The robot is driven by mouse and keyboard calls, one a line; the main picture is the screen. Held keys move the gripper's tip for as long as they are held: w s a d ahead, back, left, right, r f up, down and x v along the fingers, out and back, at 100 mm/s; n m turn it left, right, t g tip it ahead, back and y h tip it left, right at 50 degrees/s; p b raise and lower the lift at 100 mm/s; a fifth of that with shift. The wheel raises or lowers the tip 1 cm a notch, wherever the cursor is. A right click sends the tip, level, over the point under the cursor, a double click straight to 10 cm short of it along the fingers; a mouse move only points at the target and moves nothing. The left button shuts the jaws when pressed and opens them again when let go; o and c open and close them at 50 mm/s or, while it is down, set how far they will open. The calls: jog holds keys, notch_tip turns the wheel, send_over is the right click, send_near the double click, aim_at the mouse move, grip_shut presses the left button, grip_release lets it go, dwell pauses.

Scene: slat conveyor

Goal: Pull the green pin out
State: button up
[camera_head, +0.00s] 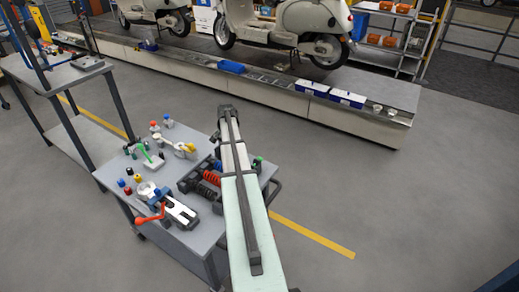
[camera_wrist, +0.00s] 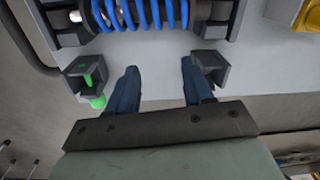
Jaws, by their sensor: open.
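The green pin (camera_wrist: 97,101) is at the left in the wrist view, set in a dark bracket (camera_wrist: 72,72) at the edge of the grey bench top. Its round green end sticks out below the bracket, and more green shows inside it. In the head view, a small green spot (camera_head: 257,160) beside my arm appears to be the same pin. My gripper (camera_wrist: 159,66) is open and empty, its two dark blue fingers apart. The pin is to the left of the left finger, not between the fingers. In the head view my arm hides the gripper.
A shock absorber with a blue spring (camera_wrist: 140,12) lies just beyond the fingers. A second dark bracket (camera_wrist: 211,68) is close by the right finger. The bench (camera_head: 205,240) also holds a red spring (camera_head: 209,180), a red-handled clamp (camera_head: 178,212) and several small coloured parts.

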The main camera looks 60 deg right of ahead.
jog(key=m, duration=0.2)
send_over(260, 157)
jog(key=shift+f, duration=3.3)
jog(key=shift+c, duration=0.4)
jog(key=c, duration=0.8)
jog(key=shift+o, duration=0.2)
jog(key=shift+d, duration=2.3)
jog(key=o, duration=0.8)
